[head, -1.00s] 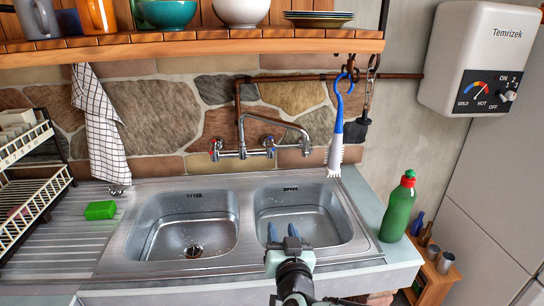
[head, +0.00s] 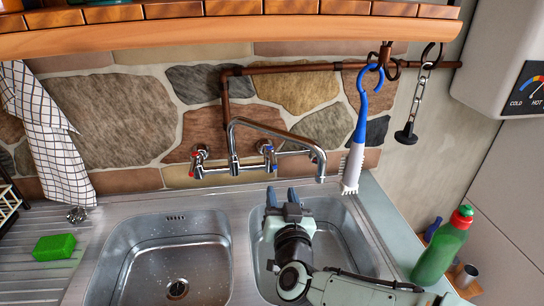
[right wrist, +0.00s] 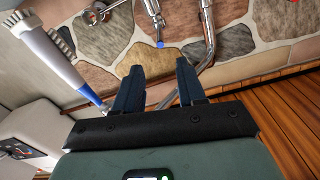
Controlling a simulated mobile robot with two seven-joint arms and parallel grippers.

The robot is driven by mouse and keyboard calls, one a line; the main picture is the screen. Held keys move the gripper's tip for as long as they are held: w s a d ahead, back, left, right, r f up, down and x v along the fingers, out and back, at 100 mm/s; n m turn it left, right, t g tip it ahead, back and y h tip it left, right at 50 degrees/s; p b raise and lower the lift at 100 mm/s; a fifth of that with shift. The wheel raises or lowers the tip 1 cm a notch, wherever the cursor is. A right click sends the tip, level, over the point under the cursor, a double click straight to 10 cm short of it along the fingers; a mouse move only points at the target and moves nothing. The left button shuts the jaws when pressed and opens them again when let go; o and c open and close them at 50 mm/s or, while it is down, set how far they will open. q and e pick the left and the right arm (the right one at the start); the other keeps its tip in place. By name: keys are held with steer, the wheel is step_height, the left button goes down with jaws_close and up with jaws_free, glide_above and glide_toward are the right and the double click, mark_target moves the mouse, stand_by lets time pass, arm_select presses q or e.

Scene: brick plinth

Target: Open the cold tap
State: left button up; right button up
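The chrome wall faucet (head: 235,168) has a red-marked tap (head: 199,153) on its left and a blue-marked cold tap (head: 266,148) on its right. Its spout (head: 285,135) reaches out to the right. My right gripper (head: 282,196) is open and empty, over the back of the right basin, below the cold tap and apart from it. In the right wrist view the cold tap's blue tip (right wrist: 160,44) lies just beyond the two open fingers (right wrist: 158,72). The spout shows there behind the right finger. My left gripper is out of view.
A blue and white brush (head: 356,140) hangs from a hook right of the spout. A wooden shelf (head: 230,30) runs above the faucet. A green bottle (head: 440,250) stands at the right edge. A green sponge (head: 54,247) lies on the drainboard. The left basin (head: 165,255) is empty.

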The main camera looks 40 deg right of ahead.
mark_target(274, 162)
steer(key=x, duration=1.3)
steer(key=shift+p, duration=0.35)
steer(key=shift+s, duration=0.1)
steer(key=shift+c, duration=0.3)
jaws_close()
